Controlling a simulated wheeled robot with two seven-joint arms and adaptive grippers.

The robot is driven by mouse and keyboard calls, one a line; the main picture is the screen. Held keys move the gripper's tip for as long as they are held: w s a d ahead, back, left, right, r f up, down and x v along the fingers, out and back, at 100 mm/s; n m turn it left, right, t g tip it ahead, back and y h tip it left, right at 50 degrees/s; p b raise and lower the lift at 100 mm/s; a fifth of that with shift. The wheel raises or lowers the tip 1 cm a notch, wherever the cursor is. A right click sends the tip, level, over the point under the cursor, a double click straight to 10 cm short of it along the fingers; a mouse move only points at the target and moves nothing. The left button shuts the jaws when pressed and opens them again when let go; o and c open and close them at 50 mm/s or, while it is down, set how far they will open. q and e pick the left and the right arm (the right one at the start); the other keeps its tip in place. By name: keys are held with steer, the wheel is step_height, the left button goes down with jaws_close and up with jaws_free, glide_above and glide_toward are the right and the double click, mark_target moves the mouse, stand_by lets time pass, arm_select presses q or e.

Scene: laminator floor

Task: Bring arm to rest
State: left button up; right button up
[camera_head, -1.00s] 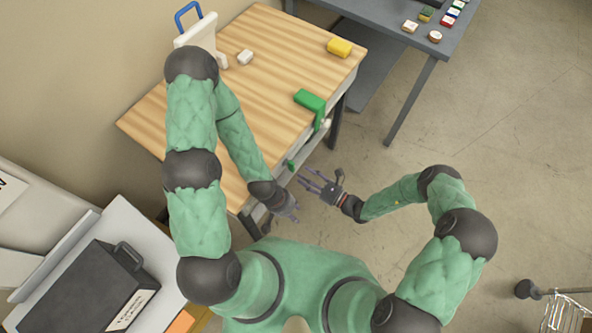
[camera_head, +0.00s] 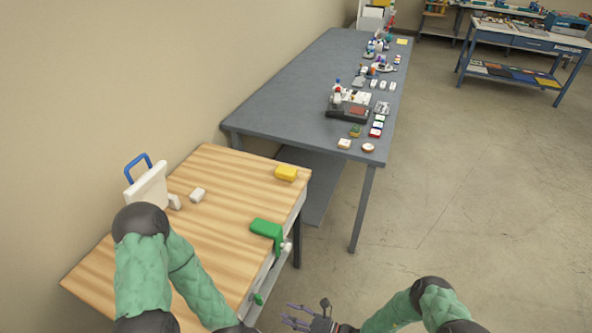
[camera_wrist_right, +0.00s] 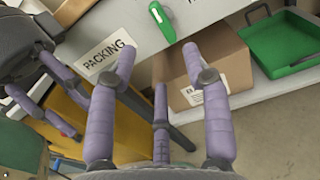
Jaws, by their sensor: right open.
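My right gripper (camera_head: 305,316) is low at the bottom edge of the head view, just right of the wooden table's front side. Its purple fingers are spread, open and empty; they also fill the right wrist view (camera_wrist_right: 160,85). My left arm reaches over the near left part of the wooden table (camera_head: 225,213). The left gripper is cut off below the bottom edge of the head view.
A green tool (camera_head: 266,229), a yellow block (camera_head: 286,173) and a white block (camera_head: 197,194) lie on the wooden table. A grey table (camera_head: 285,91) with many small items stands behind. In the wrist view are a "PACKING" label (camera_wrist_right: 106,54), a cardboard box (camera_wrist_right: 220,65) and a green tray (camera_wrist_right: 285,45).

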steer(key=s+d+f+n+g+h, duration=0.2)
steer(key=s+n+g+h, duration=0.1)
steer(key=s+n+g, duration=0.4)
steer(key=s+d+f+n+g+h, duration=0.1)
steer(key=s+d+n+g+h, duration=0.2)
steer(key=s, duration=0.5)
steer(key=s+d+n+h, duration=0.2)
steer(key=d+n+h, duration=0.3)
steer(key=d+h, duration=0.1)
steer(key=w+d+r+n+t+h, duration=0.1)
steer(key=w+d+r+n+t, duration=0.1)
steer(key=w+r+n+t, duration=0.1)
steer(key=shift+w+r+n+t, duration=0.25)
steer(key=shift+w+n+t, duration=0.4)
steer(key=shift+w, duration=0.3)
